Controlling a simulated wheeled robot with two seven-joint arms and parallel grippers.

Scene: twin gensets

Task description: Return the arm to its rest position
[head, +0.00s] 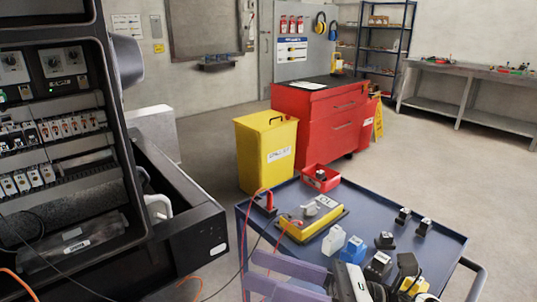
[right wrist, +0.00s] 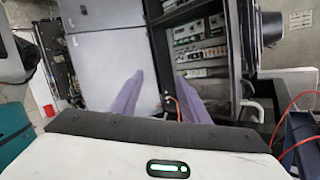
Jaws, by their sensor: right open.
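My right gripper (head: 254,268) shows at the bottom of the head view, its two purple fingers pointing left over the near left edge of the blue cart. The fingers are apart with nothing between them. In the right wrist view my right gripper (right wrist: 160,76) is also open and empty, its fingers pointing towards the genset cabinet. The open genset cabinet (head: 120,150), with rows of breakers and dials, stands at the left of the head view. The cabinet's breaker panel (right wrist: 203,45) shows beyond the fingers in the wrist view. My left gripper is not in view.
The blue cart (head: 440,240) carries a yellow meter (head: 312,222), a red bin (head: 321,178) and several small parts. Thin red and black leads hang between the cart and cabinet. A yellow bin (head: 265,155) and red tool chest (head: 325,122) stand behind.

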